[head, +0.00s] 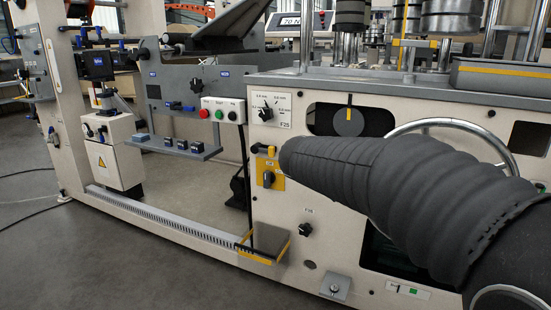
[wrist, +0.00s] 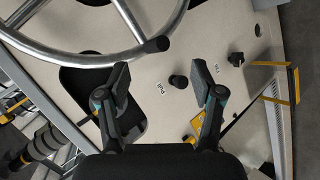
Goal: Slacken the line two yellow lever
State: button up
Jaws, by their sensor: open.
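In the head view a small yellow lever (head: 270,152) with a dark end sits on the cream machine front. In the wrist view part of a yellow plate (wrist: 197,123) shows beside and behind the right finger, with the lever not clearly seen. My gripper (wrist: 161,82) is open and empty, its fingers spread before the panel. A black knob (wrist: 178,81) appears between the fingers, apart from them. In the head view my dark-sleeved arm hides the gripper.
A large metal handwheel (head: 450,128) stands out from the panel and spans the upper left of the wrist view. A dial (head: 348,121) sits in a dark opening. A yellow-edged tray (head: 265,243) juts out low. The floor left of it is clear.

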jog(key=w+a+f+n+t+b, duration=0.2)
jog(key=w+a+n+t, duration=0.15)
jog(key=w+a, duration=0.75)
jog(key=n+t+y+b, duration=0.1)
jog(key=n+t, duration=0.3)
jog(key=t, duration=0.1)
send_near(270, 153)
jog(key=shift+m, duration=0.25)
jog(key=p+x, duration=0.1)
jog(key=x, duration=1)
jog(key=shift+p, duration=0.35)
grip_shut()
jog(key=shift+d, duration=0.1)
